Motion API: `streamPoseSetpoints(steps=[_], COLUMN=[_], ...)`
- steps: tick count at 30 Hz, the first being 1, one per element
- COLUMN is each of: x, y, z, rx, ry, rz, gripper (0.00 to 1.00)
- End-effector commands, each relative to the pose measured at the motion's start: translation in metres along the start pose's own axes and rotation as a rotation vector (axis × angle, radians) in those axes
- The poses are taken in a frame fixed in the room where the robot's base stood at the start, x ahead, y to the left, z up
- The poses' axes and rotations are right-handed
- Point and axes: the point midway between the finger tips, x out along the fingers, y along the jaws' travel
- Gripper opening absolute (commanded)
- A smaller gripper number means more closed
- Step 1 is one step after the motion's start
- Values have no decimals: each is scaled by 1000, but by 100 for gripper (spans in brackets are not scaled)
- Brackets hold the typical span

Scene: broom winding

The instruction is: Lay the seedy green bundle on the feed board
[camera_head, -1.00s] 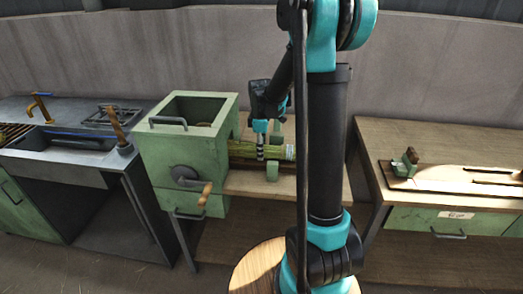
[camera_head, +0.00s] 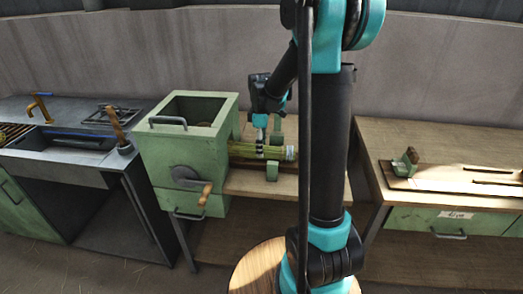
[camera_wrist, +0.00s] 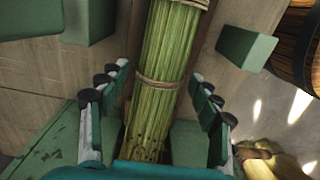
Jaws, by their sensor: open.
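My gripper (camera_head: 261,150) is over the bundle near the box. In the wrist view my gripper (camera_wrist: 157,100) is open, one finger on each side of the stalks with gaps between. The bundle's underside is hidden.
The green box (camera_head: 185,150) has an open top and a crank (camera_head: 195,185) in front. A sink counter (camera_head: 65,140) stands at left. A second bench (camera_head: 440,160) with a green clamp stands at right. A wooden tub (camera_wrist: 302,45) and straw-coloured stalks (camera_wrist: 265,160) show in the wrist view.

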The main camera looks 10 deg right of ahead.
Motion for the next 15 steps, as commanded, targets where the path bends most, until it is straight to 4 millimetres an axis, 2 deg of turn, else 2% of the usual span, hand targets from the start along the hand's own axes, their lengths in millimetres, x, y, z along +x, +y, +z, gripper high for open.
streamPoseSetpoints(steps=[9, 15], x=[-64, -90], y=[-1, 0], z=[0, 0], rx=[0, 0], ry=[0, 0], rz=[0, 0], gripper=[64, 64])
